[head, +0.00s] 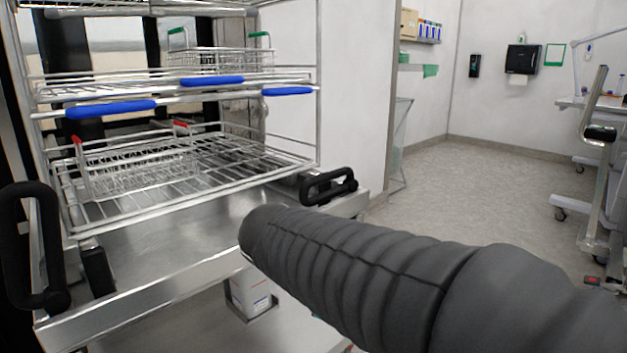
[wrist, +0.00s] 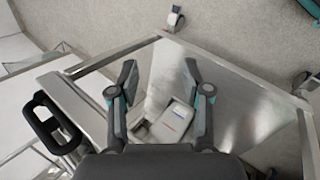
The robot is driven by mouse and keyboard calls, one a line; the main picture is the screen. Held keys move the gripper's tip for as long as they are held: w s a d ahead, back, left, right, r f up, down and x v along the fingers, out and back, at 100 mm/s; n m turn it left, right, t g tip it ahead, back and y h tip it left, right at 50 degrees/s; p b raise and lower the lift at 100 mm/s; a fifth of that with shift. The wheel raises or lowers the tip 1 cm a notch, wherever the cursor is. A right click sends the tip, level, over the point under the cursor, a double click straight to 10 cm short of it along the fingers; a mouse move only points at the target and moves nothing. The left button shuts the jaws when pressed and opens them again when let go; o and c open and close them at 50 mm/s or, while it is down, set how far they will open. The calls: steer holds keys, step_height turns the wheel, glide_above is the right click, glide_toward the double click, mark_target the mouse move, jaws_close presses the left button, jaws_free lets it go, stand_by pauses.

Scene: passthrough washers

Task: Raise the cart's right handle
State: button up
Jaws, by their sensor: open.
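The cart (head: 150,308) stands at the left of the head view, a steel frame carrying a wire rack. Its right handle (head: 328,186) is a black loop at the right end of the cart top, lying low and nearly flat. A black loop handle, apparently this one, shows in the wrist view (wrist: 56,122), left of my gripper. The left handle (head: 33,245) is a black loop standing upright. My gripper (wrist: 160,72) is open, with nothing between its fingers, above the cart's lower part and apart from the handle. In the head view my arm hides it.
The wire rack (head: 190,185) holds baskets (head: 140,168) and has blue grips (head: 110,109). A white box (head: 251,295) sits low in the cart and shows beneath my gripper in the wrist view (wrist: 172,120). Open floor (head: 465,190) lies right of the cart. A wheeled table stands far right.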

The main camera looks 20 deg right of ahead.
steer(key=w+d+r+n+h, duration=0.2)
steer(key=w+r+n+h, duration=0.25)
steer(key=w, duration=0.65)
steer(key=n+t+h, duration=0.3)
steer(key=n+h, duration=0.1)
steer(key=h, duration=0.2)
glide_toward(320, 179)
steer(key=x, duration=0.7)
steer(key=w+x, duration=0.1)
steer(key=x, duration=0.3)
steer(key=shift+a+f, duration=0.15)
steer(key=shift+f, duration=0.1)
jaws_close()
